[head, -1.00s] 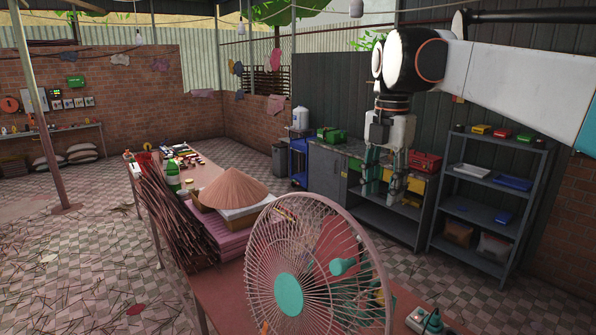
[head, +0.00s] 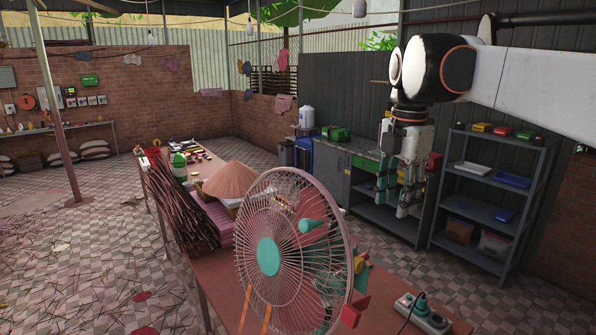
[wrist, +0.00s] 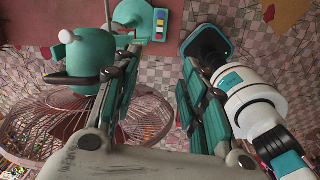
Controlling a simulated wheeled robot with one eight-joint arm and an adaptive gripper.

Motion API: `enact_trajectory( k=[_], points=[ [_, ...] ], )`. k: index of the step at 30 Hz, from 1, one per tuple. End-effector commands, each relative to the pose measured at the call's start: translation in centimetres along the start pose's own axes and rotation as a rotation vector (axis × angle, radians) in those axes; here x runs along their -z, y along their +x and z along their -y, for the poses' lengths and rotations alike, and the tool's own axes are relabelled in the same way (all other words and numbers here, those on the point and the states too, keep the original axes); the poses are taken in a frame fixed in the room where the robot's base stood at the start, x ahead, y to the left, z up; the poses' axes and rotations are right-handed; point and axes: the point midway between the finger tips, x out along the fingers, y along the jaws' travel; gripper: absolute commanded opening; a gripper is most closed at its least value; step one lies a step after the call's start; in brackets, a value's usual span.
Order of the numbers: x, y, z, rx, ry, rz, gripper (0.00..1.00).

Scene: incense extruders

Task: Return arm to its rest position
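My gripper (head: 394,203) hangs down at the right of the head view, under the white arm with black joints. In the wrist view its two teal-padded fingers (wrist: 160,70) stand apart, with only tiled floor showing between them. It looks open and empty. The gripper is right of and behind a pink wire-caged fan (head: 268,256) in the head view, apart from it. The fan's cage (wrist: 45,150) and its teal motor housing (wrist: 92,62) show at the left of the wrist view.
The fan stands on a long pink table (head: 213,275) with bundled sticks (head: 178,208), a conical hat (head: 230,180) and a power strip (head: 424,314). A grey cabinet (head: 330,172) and shelf (head: 485,210) line the back. Tiled floor at left is mostly open, with scattered sticks.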

Motion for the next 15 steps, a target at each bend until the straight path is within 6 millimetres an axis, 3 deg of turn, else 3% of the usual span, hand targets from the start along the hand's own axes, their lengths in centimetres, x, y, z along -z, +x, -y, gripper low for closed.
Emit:
enact_trajectory(
  k=[8, 11, 15],
  points=[
    [1.5, 5.4, 3.0, -0.074, 0.28, 0.027, 0.39],
    [2.4, 8.4, 4.7, -0.117, 0.432, 0.032, 0.39],
    [4.0, 14.2, 7.8, -0.203, 0.719, 0.025, 0.39]
  ],
)
